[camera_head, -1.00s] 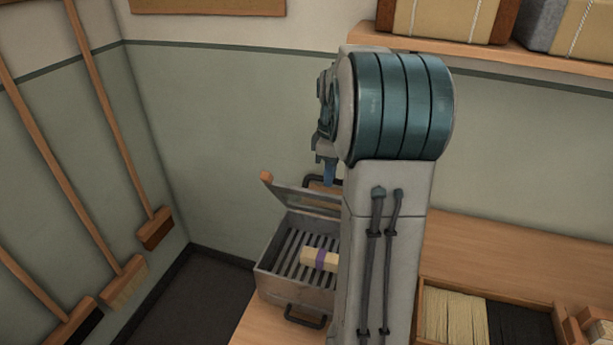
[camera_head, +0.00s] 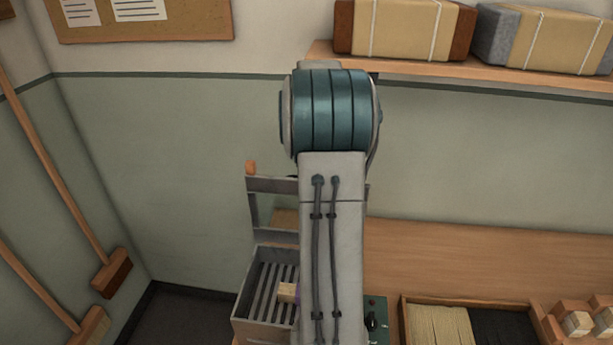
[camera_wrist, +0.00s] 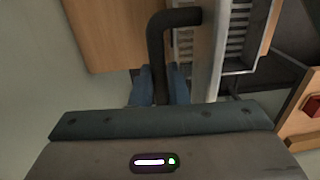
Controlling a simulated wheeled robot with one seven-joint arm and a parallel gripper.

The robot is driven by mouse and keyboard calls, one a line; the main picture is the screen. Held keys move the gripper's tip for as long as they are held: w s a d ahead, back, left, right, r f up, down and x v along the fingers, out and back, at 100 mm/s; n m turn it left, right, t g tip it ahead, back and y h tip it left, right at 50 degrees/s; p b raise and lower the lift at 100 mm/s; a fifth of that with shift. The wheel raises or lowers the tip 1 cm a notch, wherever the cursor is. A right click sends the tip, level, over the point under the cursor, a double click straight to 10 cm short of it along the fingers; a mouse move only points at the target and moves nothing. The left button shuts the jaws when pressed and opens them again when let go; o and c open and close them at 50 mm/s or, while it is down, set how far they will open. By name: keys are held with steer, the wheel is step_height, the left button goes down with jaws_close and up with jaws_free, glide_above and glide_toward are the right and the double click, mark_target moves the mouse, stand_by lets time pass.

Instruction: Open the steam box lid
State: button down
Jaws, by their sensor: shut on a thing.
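The steam box (camera_head: 262,331) stands at the lower middle of the head view, left of my arm, with its slatted inside showing. Its grey-framed lid (camera_head: 272,184) is raised steeply at the back of the box. An orange piece (camera_head: 250,167) sits at the lid's upper left corner. In the wrist view my gripper (camera_wrist: 162,84) has its blue fingers shut around the dark bar handle (camera_wrist: 175,17), beside the pale lid edge (camera_wrist: 208,62). My arm hides the gripper and the box's right part in the head view.
A pale block with a purple band (camera_head: 287,292) lies on the slats. A green panel with a black knob (camera_head: 376,321) is right of my arm. Brooms hang on the left wall; a shelf (camera_head: 400,67) holds boxes above.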

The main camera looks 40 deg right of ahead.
steer(key=shift+a+f, duration=0.1)
steer(key=shift+f, duration=0.15)
steer(key=c, duration=1.4)
jaws_free()
steer(key=shift+r, duration=0.1)
steer(key=shift+w+d+r+b, duration=0.15)
steer(key=shift+r+b, duration=0.15)
steer(key=shift+r, duration=1.6)
steer(key=shift+w+d+r+b, duration=0.15)
steer(key=shift+r+b, duration=0.15)
steer(key=shift+r, duration=1.55)
steer(key=shift+s, duration=0.1)
